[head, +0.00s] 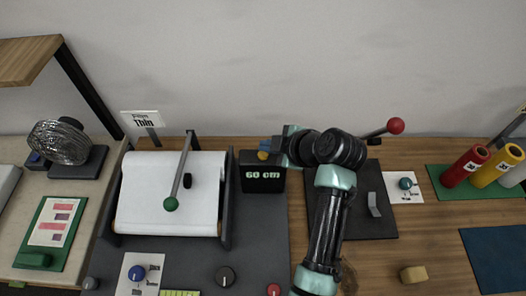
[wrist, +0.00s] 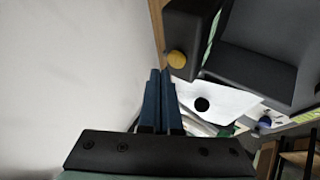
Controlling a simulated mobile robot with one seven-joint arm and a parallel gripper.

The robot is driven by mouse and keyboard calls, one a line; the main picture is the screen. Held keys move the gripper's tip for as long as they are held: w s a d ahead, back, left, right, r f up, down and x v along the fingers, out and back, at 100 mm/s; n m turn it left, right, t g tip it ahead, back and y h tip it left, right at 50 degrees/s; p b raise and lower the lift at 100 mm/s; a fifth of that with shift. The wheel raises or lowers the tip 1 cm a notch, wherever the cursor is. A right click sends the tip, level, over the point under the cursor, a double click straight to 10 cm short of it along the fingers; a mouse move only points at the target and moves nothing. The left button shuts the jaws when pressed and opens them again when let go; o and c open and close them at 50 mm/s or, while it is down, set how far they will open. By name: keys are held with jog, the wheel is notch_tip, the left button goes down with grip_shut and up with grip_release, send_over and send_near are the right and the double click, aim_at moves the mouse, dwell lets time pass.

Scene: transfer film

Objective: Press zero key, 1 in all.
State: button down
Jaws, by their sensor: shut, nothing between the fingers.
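The dark display box (head: 263,181) reads "60 cm" and stands behind the dark work surface. A yellow round key (head: 262,155) sits on its top; I take this to be the zero key, though no label on it is readable. The key also shows in the wrist view (wrist: 177,59), just ahead and to the right of the fingertips. My gripper (head: 266,143) is at the back of the box, beside the key. In the wrist view its blue fingers (wrist: 160,75) are together and empty. I cannot tell whether they touch the key.
A white film sheet (head: 145,190) with a green-knobbed lever (head: 171,203) lies left of the box. A red-knobbed lever (head: 396,126) stands right of my arm. Red (head: 466,165) and yellow (head: 496,166) rolls stand far right. The wall is close behind.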

aim_at(267, 156)
jog(key=shift+f, duration=0.1)
jog(key=shift+f+b, duration=0.4)
jog(key=shift+b, duration=0.15)
jog(key=shift+f+b, duration=0.5)
jog(key=shift+f, duration=0.05)
dwell(0.7)
jog(key=shift+r, duration=0.15)
jog(key=shift+r+p, duration=0.6)
jog(key=shift+r, duration=0.25)
jog(key=shift+r+p, duration=1.7)
jog(key=shift+r, duration=0.85)
